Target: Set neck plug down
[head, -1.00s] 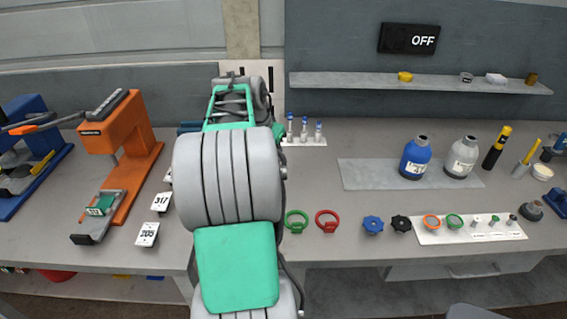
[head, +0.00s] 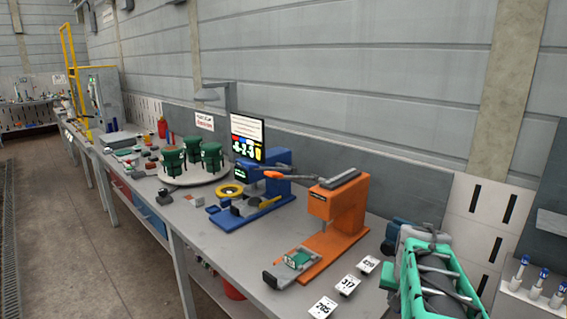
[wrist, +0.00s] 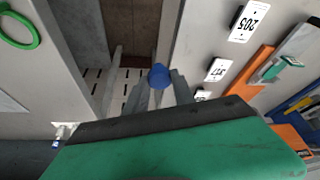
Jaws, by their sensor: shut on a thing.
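In the wrist view my gripper (wrist: 159,88) is shut on a small blue rounded piece (wrist: 159,76), which appears to be the neck plug. It sits between the grey fingertips, and its lower part is hidden by them. The fingers point toward the bench edge and a gap with a slotted white panel, and I cannot tell how high the plug is held. In the head view only my green and grey arm shows at the lower right; the fingertips and plug are out of view there.
Number cards 205 (head: 323,307) and 317 (head: 347,284) lie on the bench beside the orange press (head: 337,215). A blue press (head: 225,218) and a round turntable (head: 180,181) with green vessels stand farther left. Vials (head: 537,284) stand at the right. A green ring (wrist: 36,40) shows in the wrist view.

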